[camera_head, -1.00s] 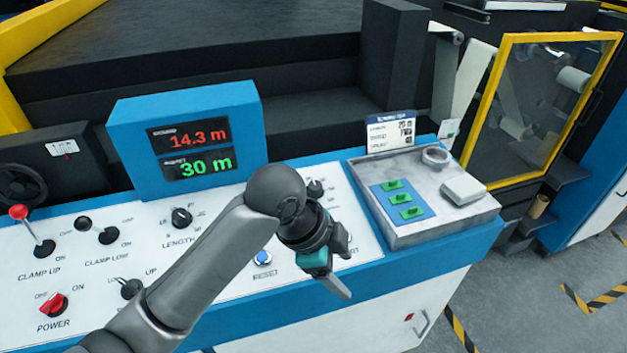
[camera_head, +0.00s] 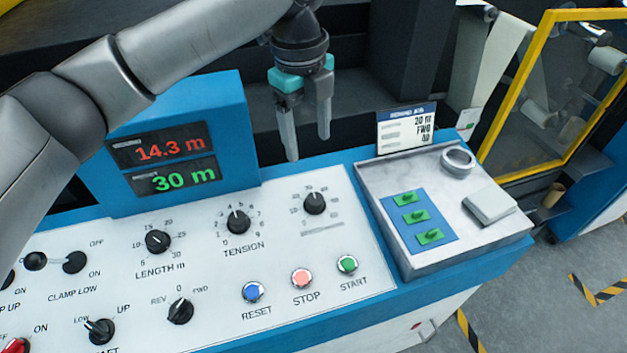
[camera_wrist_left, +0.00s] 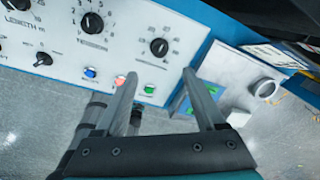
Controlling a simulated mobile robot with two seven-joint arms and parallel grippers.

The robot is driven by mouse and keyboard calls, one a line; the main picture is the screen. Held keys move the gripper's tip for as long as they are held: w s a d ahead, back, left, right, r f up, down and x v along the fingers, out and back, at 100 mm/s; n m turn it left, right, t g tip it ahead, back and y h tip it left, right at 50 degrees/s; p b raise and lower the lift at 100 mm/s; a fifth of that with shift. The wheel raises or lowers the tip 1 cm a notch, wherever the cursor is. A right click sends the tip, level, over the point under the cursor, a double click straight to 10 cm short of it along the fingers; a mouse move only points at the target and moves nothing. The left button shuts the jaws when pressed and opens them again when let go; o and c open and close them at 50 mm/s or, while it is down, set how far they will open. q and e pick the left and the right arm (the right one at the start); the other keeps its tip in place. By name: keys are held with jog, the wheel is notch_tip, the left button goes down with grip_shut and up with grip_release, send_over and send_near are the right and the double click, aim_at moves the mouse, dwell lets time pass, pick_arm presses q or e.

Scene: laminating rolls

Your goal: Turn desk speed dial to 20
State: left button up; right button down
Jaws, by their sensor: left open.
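The desk speed dial appears to be the rightmost black knob (camera_head: 314,203) in the top row of the white panel. Its name label is too small to read, and I cannot tell its exact setting. It also shows in the left wrist view (camera_wrist_left: 159,47), just beyond and between the fingertips. My left gripper (camera_head: 308,148) is open and empty, with its fingers pointing down above the back edge of the panel. It is apart from the knob. Its two fingers also show spread in the left wrist view (camera_wrist_left: 160,76). My right gripper is in neither view.
The tension dial (camera_head: 238,222) and length dial (camera_head: 158,241) sit left of the knob. Start (camera_head: 347,265), stop (camera_head: 301,278) and reset (camera_head: 253,292) buttons lie below. A blue display box (camera_head: 228,120) and a grey tray (camera_head: 400,262) flank the area. A card (camera_head: 405,128) stands behind the tray.

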pick_arm(q)
send_near(314, 197)
jog(key=f, duration=0.3)
jog(key=f+b, duration=0.1)
jog(key=f, duration=0.5)
jog(key=shift+w+d+b, duration=0.2)
jog(key=shift+w+b, duration=0.05)
jog(key=shift+b, duration=0.15)
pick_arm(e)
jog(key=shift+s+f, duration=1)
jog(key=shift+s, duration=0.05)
pick_arm(q)
jog(key=shift+c, duration=0.2)
grip_shut()
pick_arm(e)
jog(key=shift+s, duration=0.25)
